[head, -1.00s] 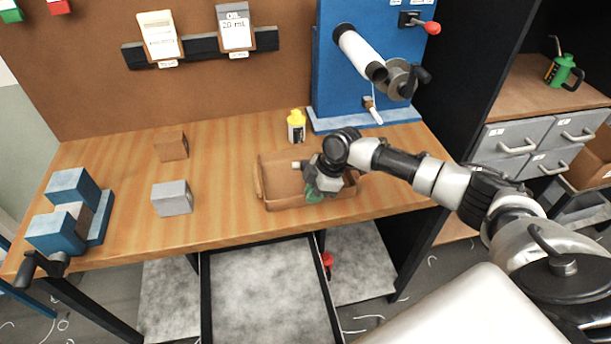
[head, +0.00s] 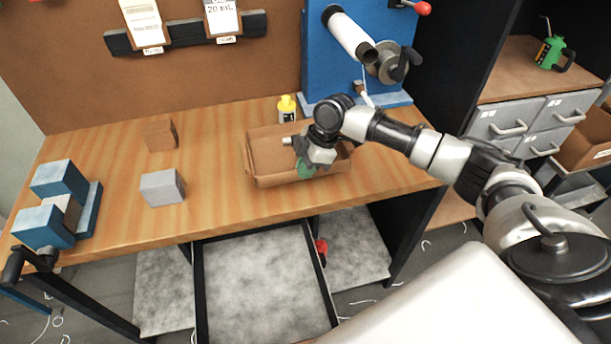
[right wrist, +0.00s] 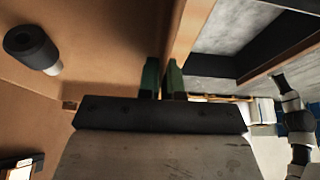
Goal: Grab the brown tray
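The brown tray (head: 275,180) is at the front middle of the workbench and looks slightly raised off it. My right gripper (head: 306,168) is at the tray's front wall, with its green fingers pointing down. In the right wrist view the right gripper (right wrist: 162,80) has one finger inside the tray and one outside, closed close together on the thin wall (right wrist: 190,35). A small dark and white cylinder (right wrist: 32,48) lies inside the tray. My arm hides part of the tray's right side. My left gripper is not in view.
A yellow bottle (head: 287,108) stands just behind the tray. A grey block (head: 162,187), a brown block (head: 159,135) and a blue vise (head: 45,218) are to the left. A blue machine (head: 310,55) stands behind. An open drawer (head: 262,285) juts out below the bench.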

